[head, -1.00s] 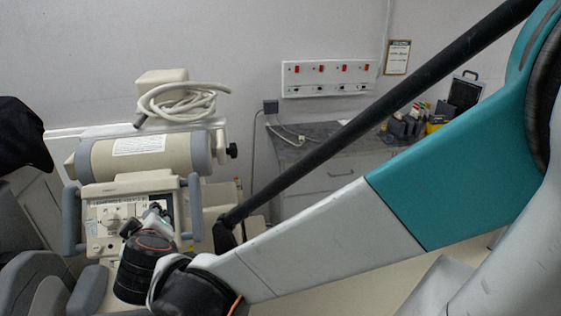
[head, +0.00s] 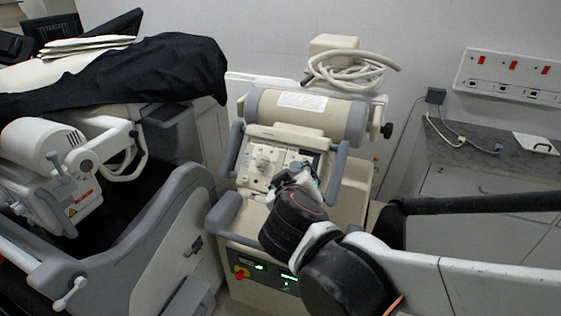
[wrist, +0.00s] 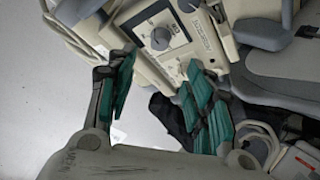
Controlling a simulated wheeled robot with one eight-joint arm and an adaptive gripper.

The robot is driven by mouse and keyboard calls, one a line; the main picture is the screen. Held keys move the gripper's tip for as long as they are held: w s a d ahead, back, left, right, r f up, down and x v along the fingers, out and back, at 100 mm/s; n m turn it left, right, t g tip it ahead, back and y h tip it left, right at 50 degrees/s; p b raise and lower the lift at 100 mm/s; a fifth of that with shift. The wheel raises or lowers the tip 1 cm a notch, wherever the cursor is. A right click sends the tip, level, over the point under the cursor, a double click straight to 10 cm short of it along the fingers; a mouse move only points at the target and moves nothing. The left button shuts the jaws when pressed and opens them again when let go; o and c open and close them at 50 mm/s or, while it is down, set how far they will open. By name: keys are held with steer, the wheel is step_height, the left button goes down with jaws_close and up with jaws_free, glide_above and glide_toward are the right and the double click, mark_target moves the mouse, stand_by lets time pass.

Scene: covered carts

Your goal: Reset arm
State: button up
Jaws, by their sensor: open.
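My gripper (head: 298,182) is at the end of my arm, in front of the control panel of a beige medical machine (head: 300,120) in the head view. My black wrist joints hide part of the panel, and the fingers are small and partly hidden there. In the wrist view my gripper (wrist: 160,98) shows two teal-padded fingers spread apart with nothing between them. The machine's panel with its round knob (wrist: 160,38) lies beyond the fingertips. I cannot tell whether the gripper touches the machine.
A cart under a black cover (head: 150,68) and a grey-white machine (head: 150,240) stand close on the left. A coiled cable (head: 350,68) lies on top of the beige machine. A grey counter (head: 475,160) is at the right under a wall socket panel (head: 510,75).

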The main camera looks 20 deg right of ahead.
steer(key=s+d+f+m+g+y, duration=0.1)
steer(key=s+g+y, duration=0.1)
steer(key=s, duration=0.4)
steer(key=s+d+f+m+g+y, duration=0.2)
steer(key=s+g, duration=0.1)
steer(key=s, duration=0.3)
steer(key=shift+d+f, duration=0.2)
steer(key=shift+f, duration=0.1)
steer(key=shift+s, duration=0.1)
stand_by(1.4)
